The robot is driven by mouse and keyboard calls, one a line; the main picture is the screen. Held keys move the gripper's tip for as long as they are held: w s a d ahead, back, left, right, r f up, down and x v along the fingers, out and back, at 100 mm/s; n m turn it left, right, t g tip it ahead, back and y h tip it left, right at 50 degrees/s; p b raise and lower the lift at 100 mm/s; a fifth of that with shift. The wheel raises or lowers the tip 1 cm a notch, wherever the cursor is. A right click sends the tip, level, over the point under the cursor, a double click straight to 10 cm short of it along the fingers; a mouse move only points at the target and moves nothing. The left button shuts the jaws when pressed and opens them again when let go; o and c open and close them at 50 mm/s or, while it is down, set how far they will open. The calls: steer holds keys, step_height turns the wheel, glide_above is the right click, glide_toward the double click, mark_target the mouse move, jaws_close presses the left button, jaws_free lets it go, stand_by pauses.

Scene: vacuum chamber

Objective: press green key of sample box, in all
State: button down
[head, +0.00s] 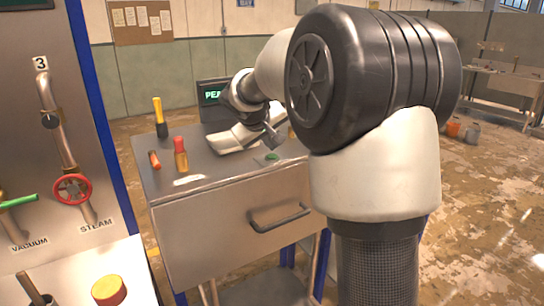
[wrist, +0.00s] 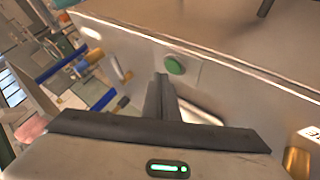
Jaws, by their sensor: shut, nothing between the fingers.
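The green key (head: 271,156) is a small round button on a small plate, set in the grey top of a drawer cabinet (head: 235,205). I cannot tell which part is called the sample box. The key also shows in the wrist view (wrist: 174,65), just past the fingertips and a little right. My gripper (head: 273,138) is over the cabinet top, close to the key, and hides part of the area behind it. In the wrist view my gripper (wrist: 161,78) has its fingers shut together with nothing between them. I cannot tell whether the tips touch the key.
A yellow-handled tool (head: 159,118), a red-and-yellow tool (head: 180,155) and a red tool (head: 154,160) are on the cabinet's left side. A dark screen (head: 211,95) with green text stands behind. A panel with a red valve wheel (head: 73,189) is at left.

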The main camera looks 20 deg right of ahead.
mark_target(271, 158)
steer(key=shift+f, duration=0.1)
stand_by(0.7)
steer(key=shift+f+b, duration=0.35)
steer(key=shift+b, duration=0.25)
steer(key=shift+f+b, duration=0.45)
steer(key=shift+b, duration=0.05)
stand_by(0.5)
steer(key=shift+r, duration=0.1)
steer(key=shift+r+p, duration=0.55)
steer(key=shift+r, duration=0.2)
steer(key=shift+r+p, duration=1.75)
steer(key=shift+r, duration=0.75)
